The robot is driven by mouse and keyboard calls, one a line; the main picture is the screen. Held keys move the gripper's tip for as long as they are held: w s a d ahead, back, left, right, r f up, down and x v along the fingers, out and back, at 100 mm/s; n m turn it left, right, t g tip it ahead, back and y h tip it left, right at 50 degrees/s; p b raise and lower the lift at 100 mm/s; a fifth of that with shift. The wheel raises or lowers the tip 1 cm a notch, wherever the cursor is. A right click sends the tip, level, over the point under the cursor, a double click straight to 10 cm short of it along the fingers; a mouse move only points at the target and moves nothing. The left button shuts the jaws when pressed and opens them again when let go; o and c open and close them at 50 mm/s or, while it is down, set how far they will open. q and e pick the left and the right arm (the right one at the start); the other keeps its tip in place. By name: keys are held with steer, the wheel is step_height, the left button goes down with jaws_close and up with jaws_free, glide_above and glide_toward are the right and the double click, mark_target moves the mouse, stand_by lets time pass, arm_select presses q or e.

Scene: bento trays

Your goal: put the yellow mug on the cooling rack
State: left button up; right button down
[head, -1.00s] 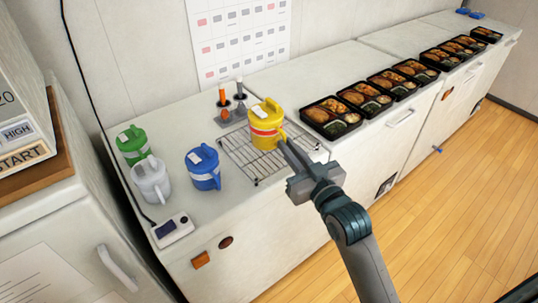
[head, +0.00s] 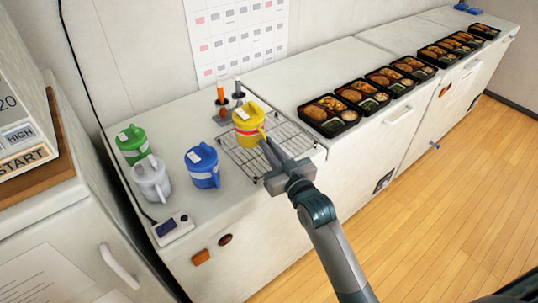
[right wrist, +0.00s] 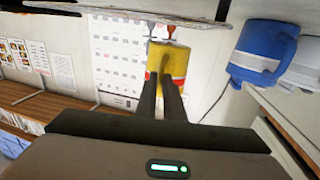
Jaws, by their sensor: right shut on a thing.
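My right gripper (head: 264,144) is shut on the mug's handle, reaching from the front right. The right wrist view also shows the yellow mug (right wrist: 168,62) with its handle between the two fingers (right wrist: 162,92). I cannot tell whether the mug's base touches the wires. My left gripper is not in view.
A blue mug (head: 203,166), a white mug (head: 151,179) and a green mug (head: 132,145) stand left of the rack. Two-handled tools in a holder (head: 228,112) stand behind. Several bento trays (head: 328,116) line the counter to the right.

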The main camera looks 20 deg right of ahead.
step_height(320, 180, down, 3)
steer(key=shift+r+p, duration=0.15)
steer(key=shift+p, duration=0.2)
steer(key=shift+f, duration=0.25)
steer(key=c, duration=1.9)
jaws_free()
steer(key=shift+f, duration=0.2)
steer(key=shift+o, duration=0.2)
steer(key=shift+s, duration=0.1)
steer(key=shift+r, duration=0.1)
steer(key=shift+s+d, duration=0.1)
steer(key=shift+s, duration=0.35)
steer(key=s+d+b, duration=0.1)
steer(key=s+b, duration=0.2)
steer(key=s, duration=0.8)
steer(key=shift+d, duration=0.3)
steer(key=shift+w, duration=0.1)
